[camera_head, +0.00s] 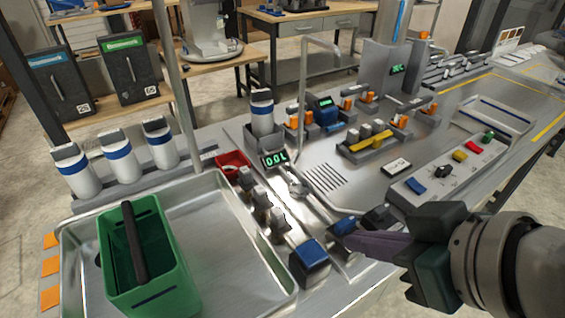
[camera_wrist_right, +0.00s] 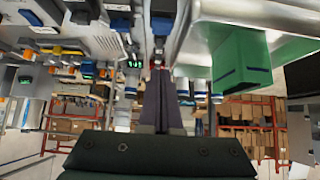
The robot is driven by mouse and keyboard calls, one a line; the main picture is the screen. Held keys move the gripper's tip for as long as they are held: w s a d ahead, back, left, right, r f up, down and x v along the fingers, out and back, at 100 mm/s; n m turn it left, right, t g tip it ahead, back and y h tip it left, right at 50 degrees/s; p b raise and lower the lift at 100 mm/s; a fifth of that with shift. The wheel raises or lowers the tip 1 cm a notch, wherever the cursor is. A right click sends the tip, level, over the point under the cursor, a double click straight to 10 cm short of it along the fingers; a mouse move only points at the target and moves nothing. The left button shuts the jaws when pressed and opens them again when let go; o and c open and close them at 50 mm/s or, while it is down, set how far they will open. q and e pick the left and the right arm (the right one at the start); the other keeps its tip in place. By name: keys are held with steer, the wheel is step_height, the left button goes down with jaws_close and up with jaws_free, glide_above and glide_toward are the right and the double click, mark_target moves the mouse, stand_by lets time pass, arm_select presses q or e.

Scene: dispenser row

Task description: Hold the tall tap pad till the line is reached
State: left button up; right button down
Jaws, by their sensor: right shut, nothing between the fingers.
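My right gripper (camera_head: 350,240) is shut and empty. Its dark fingers point left, with their tips close to a small blue pad (camera_head: 343,226) and right of a larger blue pad (camera_head: 310,254). I cannot tell whether the tips touch either pad. The fingers also show in the right wrist view (camera_wrist_right: 158,75). A green container (camera_head: 165,278) with a dark handle and a dark blue line stands in the metal basin (camera_head: 235,262). A tall grey pipe (camera_head: 172,70) rises behind the basin. No water stream is visible. A display (camera_head: 275,158) shows green digits. My left gripper is out of view.
White bottles with blue bands (camera_head: 117,160) stand behind the basin. Silver levers (camera_head: 262,207) and a red tray (camera_head: 233,165) lie beside it. A bent metal pipe (camera_head: 302,85) arches over a slotted drain. A button panel (camera_head: 445,170) is above my right gripper.

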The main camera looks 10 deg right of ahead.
stand_by(0.3)
steer(key=b, duration=0.2)
glide_above(307, 246)
steer(key=s, duration=0.3)
steer(key=f, duration=0.7)
steer(key=shift+w+d+f, duration=0.2)
steer(key=shift+d, duration=0.2)
step_height(307, 246, down, 2)
steer(key=shift+s+d+f, duration=0.1)
steer(key=shift+f, duration=0.1)
steer(key=shift+f+b, duration=0.35)
steer(key=shift+f, duration=0.25)
